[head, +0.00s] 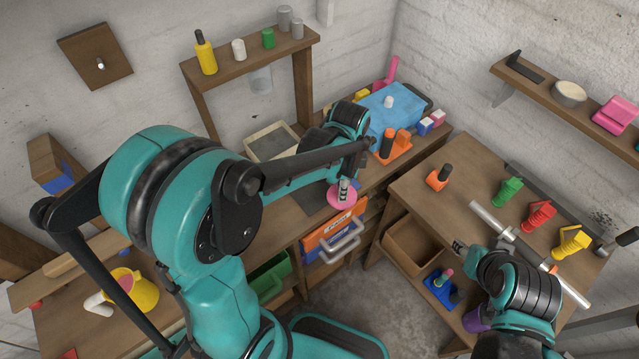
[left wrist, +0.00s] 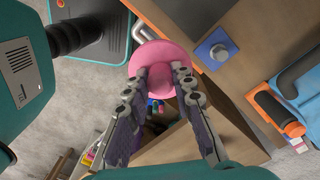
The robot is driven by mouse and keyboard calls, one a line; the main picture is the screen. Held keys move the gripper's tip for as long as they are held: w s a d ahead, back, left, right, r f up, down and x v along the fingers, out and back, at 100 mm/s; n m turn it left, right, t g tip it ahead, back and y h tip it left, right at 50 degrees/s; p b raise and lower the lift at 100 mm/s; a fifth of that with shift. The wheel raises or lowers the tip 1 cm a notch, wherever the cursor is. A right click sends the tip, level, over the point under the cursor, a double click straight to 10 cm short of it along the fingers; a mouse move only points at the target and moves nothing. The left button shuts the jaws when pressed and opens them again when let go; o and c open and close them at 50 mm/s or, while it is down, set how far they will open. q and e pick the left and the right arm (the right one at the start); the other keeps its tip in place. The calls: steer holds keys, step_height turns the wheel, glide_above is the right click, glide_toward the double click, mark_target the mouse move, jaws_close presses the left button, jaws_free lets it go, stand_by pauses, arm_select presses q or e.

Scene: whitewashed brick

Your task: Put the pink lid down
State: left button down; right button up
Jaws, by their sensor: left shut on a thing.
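The pink lid (head: 337,201) is a round disc near the front edge of the left wooden bench (head: 225,262). My left gripper (head: 344,184) is shut on it from above. In the left wrist view the pink lid (left wrist: 160,52) sits between the fingertips of my left gripper (left wrist: 160,76), its disc reaching past them. Whether the lid touches the bench is unclear. My right gripper (head: 459,247) is over the right bench (head: 432,190), away from the lid; its fingers are too small to read.
An orange drawer-like box (head: 325,237) with a grey handle is below the lid. A tray (head: 272,143), blue cloth (head: 395,108) and orange holder (head: 394,148) stand farther back. Green (head: 508,190), red (head: 538,214) and yellow (head: 571,242) spray-like items line the right bench.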

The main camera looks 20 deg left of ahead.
arm_select(q)
steer(key=shift+w+a+f, duration=0.15)
steer(key=shift+a+f, duration=0.05)
steer(key=shift+f, duration=0.1)
steer(key=b, duration=0.3)
glide_above(313, 193)
step_height(313, 193, down, 7)
steer(key=shift+a+r, duration=0.1)
steer(key=shift+r, duration=0.05)
steer(key=shift+f+b, duration=0.4)
steer(key=shift+f, duration=1.5)
steer(key=shift+f, duration=0.15)
steer(key=c, duration=1.3)
jaws_free()
